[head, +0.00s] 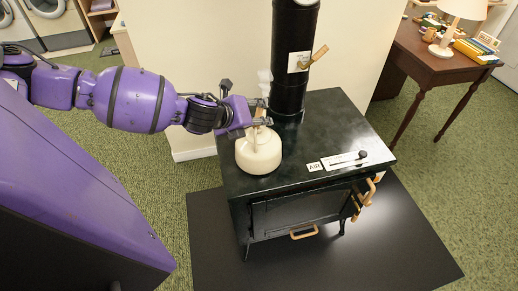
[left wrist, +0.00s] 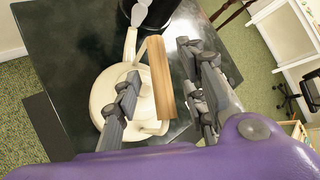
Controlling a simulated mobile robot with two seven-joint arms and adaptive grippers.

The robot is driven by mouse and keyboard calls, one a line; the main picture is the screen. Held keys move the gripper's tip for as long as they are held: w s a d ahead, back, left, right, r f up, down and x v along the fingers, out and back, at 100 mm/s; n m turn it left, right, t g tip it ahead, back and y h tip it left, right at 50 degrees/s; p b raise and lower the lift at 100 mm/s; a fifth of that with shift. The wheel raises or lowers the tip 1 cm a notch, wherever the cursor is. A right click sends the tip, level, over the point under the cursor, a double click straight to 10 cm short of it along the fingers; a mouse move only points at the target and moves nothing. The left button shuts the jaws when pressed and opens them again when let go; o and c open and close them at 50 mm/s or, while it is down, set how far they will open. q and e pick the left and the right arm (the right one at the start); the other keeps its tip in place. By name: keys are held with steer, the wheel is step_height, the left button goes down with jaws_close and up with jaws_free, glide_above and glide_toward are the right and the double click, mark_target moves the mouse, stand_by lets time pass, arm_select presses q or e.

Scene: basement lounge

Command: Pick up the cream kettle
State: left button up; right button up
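The cream kettle (head: 258,154) stands on the black stove top, near its left side in the head view. It is round, with a spout and a wooden handle bar, which shows in the left wrist view (left wrist: 160,78). A pale puff (head: 264,78) rises above its spout. My left gripper (head: 263,112) is at the top of the kettle. In the left wrist view the fingers (left wrist: 158,72) are open, one on each side of the wooden handle, with a clear gap on the right side. My right gripper is not in view.
The black stove (head: 330,135) carries a dark flue pipe (head: 293,60) behind the kettle and a lever on a white plate (head: 345,160) to the right. A wooden desk (head: 430,62) with a lamp stands at the upper right. The stove top's right part is mostly clear.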

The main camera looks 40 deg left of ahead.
arm_select(q)
steer(key=shift+x, duration=0.75)
steer(key=shift+d, duration=0.1)
jaws_close()
steer(key=shift+r, duration=0.15)
